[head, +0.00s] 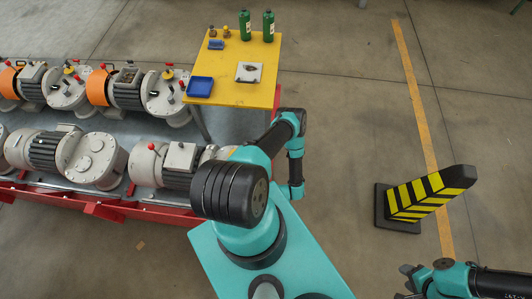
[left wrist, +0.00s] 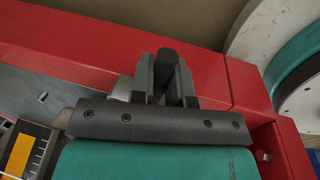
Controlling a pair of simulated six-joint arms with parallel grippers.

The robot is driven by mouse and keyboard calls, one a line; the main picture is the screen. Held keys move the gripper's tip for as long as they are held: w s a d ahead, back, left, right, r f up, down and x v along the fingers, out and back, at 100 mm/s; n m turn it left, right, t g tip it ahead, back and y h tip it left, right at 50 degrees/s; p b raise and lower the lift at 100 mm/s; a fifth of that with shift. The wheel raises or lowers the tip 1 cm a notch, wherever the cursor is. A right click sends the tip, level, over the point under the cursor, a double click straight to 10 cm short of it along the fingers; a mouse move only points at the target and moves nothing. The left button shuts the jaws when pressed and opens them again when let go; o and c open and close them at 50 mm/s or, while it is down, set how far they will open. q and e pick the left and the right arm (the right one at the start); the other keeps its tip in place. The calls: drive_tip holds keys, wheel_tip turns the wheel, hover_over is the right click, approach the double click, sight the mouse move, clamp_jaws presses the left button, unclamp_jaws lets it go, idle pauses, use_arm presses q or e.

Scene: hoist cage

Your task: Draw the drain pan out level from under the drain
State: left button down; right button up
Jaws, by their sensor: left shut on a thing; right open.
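My left gripper (left wrist: 166,82) is shut on a dark, rounded grip (left wrist: 168,54), which stands between its fingers in the left wrist view. It is in front of a red frame rail (left wrist: 75,50). I cannot tell from this view whether the grip belongs to the drain pan. I cannot make out the drain pan or the drain in either view. In the head view my left arm hides its own gripper and part of the machine bed. My right gripper (head: 405,283) is open and empty at the lower right, over bare floor.
Grey motor-and-gearbox units (head: 92,160) stand on a red-framed bed (head: 110,208) at left. A yellow table (head: 262,93) behind holds green bottles (head: 245,25), a blue tray (head: 200,87) and small parts. A black-and-yellow striped post (head: 425,193) stands at right. Floor between is clear.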

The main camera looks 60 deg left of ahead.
use_arm(q)
drive_tip(key=shift+r, duration=0.35)
idle(0.6)
drive_tip(key=w+d, duration=0.8)
drive_tip(key=w, duration=0.3)
drive_tip(key=shift+d, duration=0.4)
idle(2.2)
drive_tip(key=shift+r, duration=0.15)
wheel_tip(320, 180, up, 12)
idle(2.3)
drive_tip(key=shift+f, duration=0.25)
